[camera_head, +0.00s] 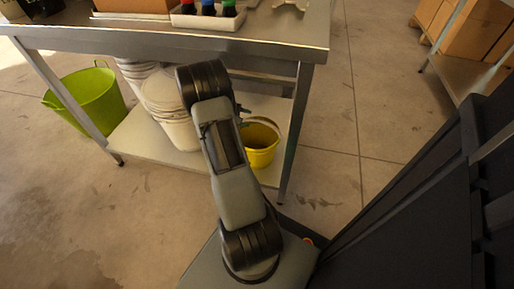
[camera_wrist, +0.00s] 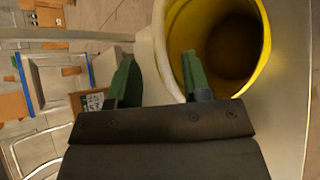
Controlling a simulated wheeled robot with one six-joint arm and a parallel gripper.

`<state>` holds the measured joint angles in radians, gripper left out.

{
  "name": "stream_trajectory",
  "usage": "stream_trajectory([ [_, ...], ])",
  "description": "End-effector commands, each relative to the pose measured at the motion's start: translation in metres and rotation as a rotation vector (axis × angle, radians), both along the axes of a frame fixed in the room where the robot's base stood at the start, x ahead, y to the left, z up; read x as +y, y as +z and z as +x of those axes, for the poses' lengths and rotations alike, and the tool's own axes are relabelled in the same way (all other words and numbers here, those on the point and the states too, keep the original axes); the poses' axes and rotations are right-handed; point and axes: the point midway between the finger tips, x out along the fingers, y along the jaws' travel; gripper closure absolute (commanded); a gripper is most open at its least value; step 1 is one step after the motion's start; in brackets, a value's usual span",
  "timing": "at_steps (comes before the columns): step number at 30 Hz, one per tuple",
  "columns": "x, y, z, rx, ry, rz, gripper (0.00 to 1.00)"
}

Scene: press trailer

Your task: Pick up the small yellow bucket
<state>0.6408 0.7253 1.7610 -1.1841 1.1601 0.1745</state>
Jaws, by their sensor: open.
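The small yellow bucket (camera_head: 261,150) stands upright on the lower shelf of the metal table, near its right end, partly covered by my arm. In the wrist view the bucket (camera_wrist: 262,62) fills the upper right, its round mouth facing the camera. My gripper (camera_wrist: 160,78) is open with two green fingers. In that view the left finger lies outside the bucket, and the right finger overlaps its mouth. The rim's left side and a pale band show between them. I cannot tell whether the fingers touch it. In the head view the gripper is mostly hidden behind my arm.
White stacked buckets (camera_head: 172,115) stand left of the yellow bucket on the shelf (camera_head: 135,140). A larger green bucket (camera_head: 92,98) is on the floor at left. The tabletop (camera_head: 270,38) hangs above; a table leg (camera_head: 294,130) is close on the right. Floor beyond it is clear.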

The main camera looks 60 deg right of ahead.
Motion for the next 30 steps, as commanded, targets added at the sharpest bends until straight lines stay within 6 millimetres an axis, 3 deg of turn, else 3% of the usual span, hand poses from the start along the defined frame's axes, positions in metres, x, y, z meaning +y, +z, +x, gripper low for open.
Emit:
stream_trajectory([
  [11, -0.013, -0.013, -0.012, 0.0, -0.002, 0.0, 0.56],
  [18, -0.033, -0.031, -0.029, 0.0, -0.003, 0.001, 0.56],
  [27, -0.038, -0.032, -0.033, 0.0, 0.001, 0.001, 0.56],
  [30, -0.038, -0.032, -0.033, 0.0, 0.001, 0.001, 0.65],
])
